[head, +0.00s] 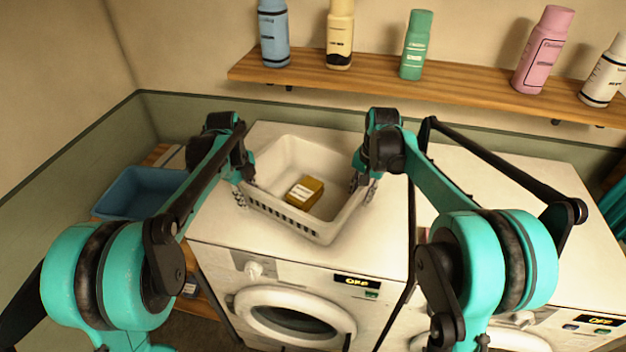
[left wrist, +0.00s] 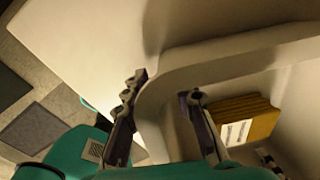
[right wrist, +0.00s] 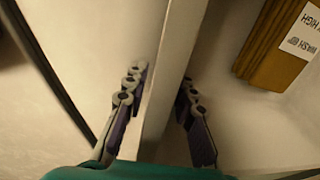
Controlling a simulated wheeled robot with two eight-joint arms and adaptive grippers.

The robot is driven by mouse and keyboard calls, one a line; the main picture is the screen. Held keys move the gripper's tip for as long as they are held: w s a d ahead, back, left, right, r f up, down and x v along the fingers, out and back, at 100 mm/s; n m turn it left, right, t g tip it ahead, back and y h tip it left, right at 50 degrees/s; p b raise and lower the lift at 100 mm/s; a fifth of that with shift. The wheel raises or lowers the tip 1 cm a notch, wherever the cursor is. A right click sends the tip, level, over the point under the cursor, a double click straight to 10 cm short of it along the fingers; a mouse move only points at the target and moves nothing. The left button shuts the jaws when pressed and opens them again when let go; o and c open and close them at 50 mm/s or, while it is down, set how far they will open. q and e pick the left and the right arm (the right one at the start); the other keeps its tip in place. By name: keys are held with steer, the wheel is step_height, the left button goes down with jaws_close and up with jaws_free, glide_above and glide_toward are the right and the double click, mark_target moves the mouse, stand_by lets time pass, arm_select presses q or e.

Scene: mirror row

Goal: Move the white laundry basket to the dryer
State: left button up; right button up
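The white laundry basket (head: 326,226) stands on top of the left front-loading machine (head: 225,215). A brown box with a white label (head: 305,193) lies inside the basket. My left gripper (head: 243,190) is at the basket's left rim. In the left wrist view its fingers straddle the rim (left wrist: 165,110), one outside and one inside, apart from each other. My right gripper (head: 364,186) is at the right rim. In the right wrist view its fingers (right wrist: 162,88) stand on both sides of the rim, spread, with little clearance. No firm grip shows.
A second machine (head: 545,195) stands to the right, its display reading OFF; its top is partly hidden by my right arm. A blue basket (head: 135,190) sits lower at the left. A wooden shelf (head: 400,85) with several bottles hangs behind.

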steer(key=shift+r, duration=0.15)
arm_select(q)
step_height(320, 180, up, 12)
steer(key=s, duration=0.1)
steer(key=shift+a, duration=0.35)
arm_select(e)
step_height(320, 180, up, 12)
steer(key=d, duration=0.1)
steer(key=shift+s+f, duration=0.2)
steer(key=shift+s, duration=0.1)
arm_select(q)
steer(key=shift+f, duration=0.15)
arm_select(e)
steer(key=shift+f, duration=0.1)
